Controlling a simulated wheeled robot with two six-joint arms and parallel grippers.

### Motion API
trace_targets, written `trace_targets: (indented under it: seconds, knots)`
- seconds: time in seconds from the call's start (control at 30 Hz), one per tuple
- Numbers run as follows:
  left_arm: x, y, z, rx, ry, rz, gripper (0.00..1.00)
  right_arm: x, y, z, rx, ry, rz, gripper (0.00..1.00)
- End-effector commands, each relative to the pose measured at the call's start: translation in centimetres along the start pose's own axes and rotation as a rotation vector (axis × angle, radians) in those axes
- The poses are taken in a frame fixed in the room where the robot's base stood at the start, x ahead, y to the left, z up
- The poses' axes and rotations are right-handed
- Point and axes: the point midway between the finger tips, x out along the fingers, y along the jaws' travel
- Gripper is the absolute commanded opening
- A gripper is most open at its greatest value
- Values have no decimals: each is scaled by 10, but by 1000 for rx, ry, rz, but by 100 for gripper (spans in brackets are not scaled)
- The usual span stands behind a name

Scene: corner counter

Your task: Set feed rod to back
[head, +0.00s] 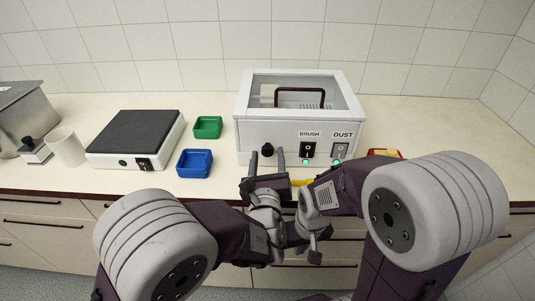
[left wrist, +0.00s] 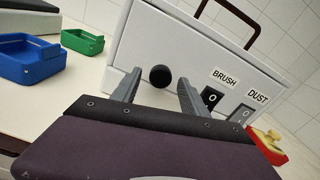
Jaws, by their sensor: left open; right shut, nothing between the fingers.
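The white machine (head: 250,130) stands on the counter with a clear lid and a black handle on top. A round black knob (head: 267,150), apparently the end of the feed rod, sticks out at the left of its front. My left gripper (head: 267,161) is open, with a finger to either side of the knob and just in front of it. In the left wrist view the knob (left wrist: 160,76) shows between the two fingertips, with no contact visible. My right gripper (head: 315,252) is shut and empty, low in front of the counter, partly hidden among the arm links.
BRUSH (head: 308,150) and DUST (head: 340,150) switches with green lights sit right of the knob. A blue tray (head: 194,164), green tray (head: 208,127), hot-plate-like device (head: 135,140) and white mug (head: 67,147) stand left. A red tray (head: 385,153) is partly hidden at right.

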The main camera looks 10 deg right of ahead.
Motion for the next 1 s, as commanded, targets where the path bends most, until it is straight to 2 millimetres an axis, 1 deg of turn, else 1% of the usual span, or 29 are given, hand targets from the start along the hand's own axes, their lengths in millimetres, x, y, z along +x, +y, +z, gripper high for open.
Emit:
trace_targets:
  seconds: [0.03,0.13,0.37,0.4,0.47,0.5,0.57,0.6,1.0]
  knots:
    - [6,0,0,0,-1,2,52,-1,0,0,0,0,0,0]
    - [13,0,0,0,-1,0,52,-1,0,0,0,0,0,0]
    - [14,0,0,0,0,0,52,-1,0,0,0,0,0,0]
    - [14,0,0,0,0,0,46,-1,0,0,0,0,0,0]
    - [14,0,0,0,0,0,30,-1,0,0,0,0,0,0]
    - [14,0,0,0,0,0,19,-1,0,0,0,0,0,0]
    - [14,0,0,0,0,0,2,-1,0,0,0,0,0,0]
    - [14,0,0,0,0,0,0,-1,0,0,0,0,0,0]
    - [14,0,0,-1,0,0,0,-1,0,0,0,0,0,0]
